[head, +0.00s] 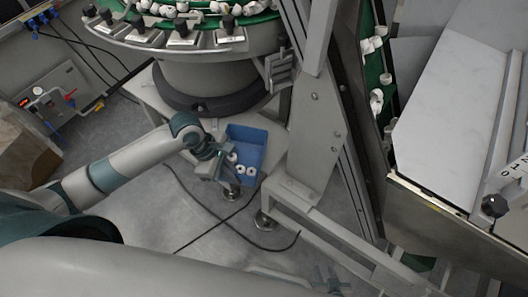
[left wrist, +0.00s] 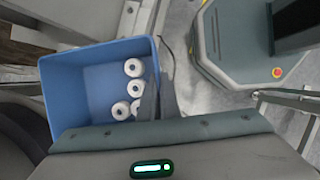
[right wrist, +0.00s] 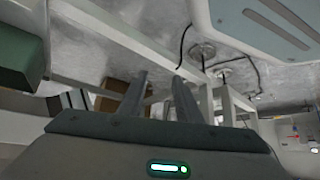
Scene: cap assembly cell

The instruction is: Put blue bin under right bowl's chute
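The blue bin (head: 262,137) is near the middle of the head view, below the round bowl machine (head: 190,45), with several white ring-shaped caps inside. In the left wrist view the bin (left wrist: 85,85) fills the left half, its caps towards its right wall. My left gripper (head: 222,168) is at the bin's near left side; in its wrist view the fingers (left wrist: 157,95) stand close together with the bin's wall between them. My right gripper (right wrist: 160,90) has its fingers apart with nothing between them, away from the bin. I cannot tell whether the bowl machine is the right one.
A grey upright post and frame (head: 317,140) stand just right of the bin. A green conveyor with white parts (head: 376,75) and a large pale metal panel (head: 455,100) are further right. Black cables (head: 215,215) run over the floor. A brown box (head: 22,150) is at the left edge.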

